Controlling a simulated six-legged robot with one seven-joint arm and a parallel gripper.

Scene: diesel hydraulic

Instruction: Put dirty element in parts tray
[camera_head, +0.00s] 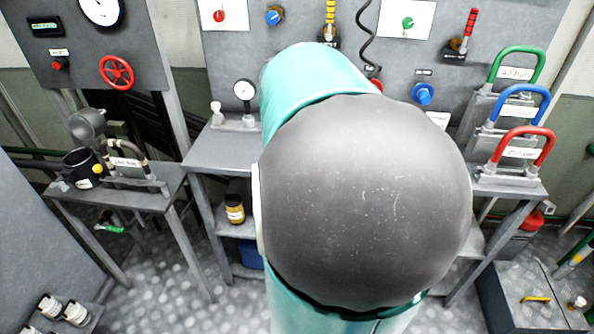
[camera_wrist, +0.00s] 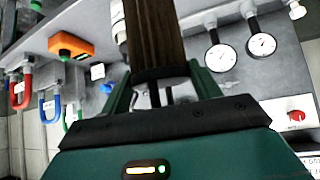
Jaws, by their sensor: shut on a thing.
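In the wrist view my gripper (camera_wrist: 158,80) is shut on a long dark brown element (camera_wrist: 155,35), which runs up out of the top of the picture. Its brown, ribbed-looking side shows between the two green fingers; its far end is out of view. In the head view my arm's teal and dark grey links cover the middle, and my gripper and the element are hidden behind them. I cannot make out a parts tray for certain in either view.
In the head view a small left table (camera_head: 120,198) carries a black cup (camera_head: 82,168). Red (camera_head: 522,131), blue and green handles stand on the right. The wrist view shows an orange box (camera_wrist: 72,47) and two gauges, one at the right (camera_wrist: 261,45).

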